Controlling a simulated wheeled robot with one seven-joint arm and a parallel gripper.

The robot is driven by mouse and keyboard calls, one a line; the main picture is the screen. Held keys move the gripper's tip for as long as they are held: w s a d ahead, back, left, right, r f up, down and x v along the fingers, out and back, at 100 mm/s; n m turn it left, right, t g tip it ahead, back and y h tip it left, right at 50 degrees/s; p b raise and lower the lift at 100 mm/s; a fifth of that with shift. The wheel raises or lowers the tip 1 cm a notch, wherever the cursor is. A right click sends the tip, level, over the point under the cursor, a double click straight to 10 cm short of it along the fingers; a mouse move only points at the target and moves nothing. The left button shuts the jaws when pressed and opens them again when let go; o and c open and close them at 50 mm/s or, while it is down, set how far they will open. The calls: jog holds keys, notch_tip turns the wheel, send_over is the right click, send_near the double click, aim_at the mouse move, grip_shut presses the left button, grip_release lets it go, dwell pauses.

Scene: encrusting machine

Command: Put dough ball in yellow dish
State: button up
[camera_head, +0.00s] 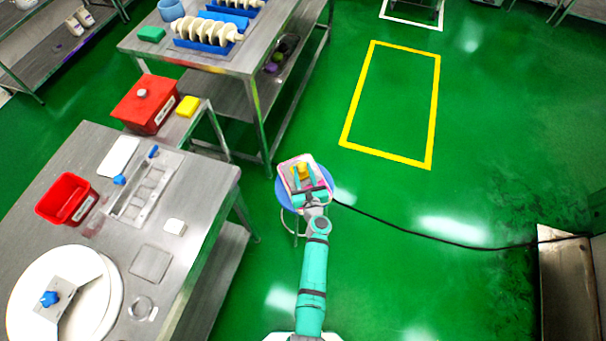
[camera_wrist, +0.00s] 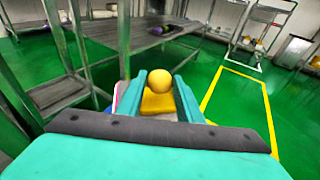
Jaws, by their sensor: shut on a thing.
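In the wrist view a round yellowish dough ball (camera_wrist: 160,83) sits between the two fingertips of my gripper (camera_wrist: 162,80), which is shut on it. Just below and nearer the camera, also between the fingers, is a yellow piece (camera_wrist: 158,105), perhaps the yellow dish; I cannot tell whether the ball touches it. In the head view my gripper (camera_head: 303,178) reaches over a pink-rimmed white tray (camera_head: 285,166) on a round blue stool (camera_head: 283,194). Only a small yellow patch (camera_head: 302,169) shows between the fingers there.
A yellow block (camera_head: 187,106) stands beside the red box. Another steel table (camera_head: 190,55) with a blue rack stands behind. A black cable (camera_head: 420,236) crosses the open green floor at right.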

jog(key=shift+f, duration=1)
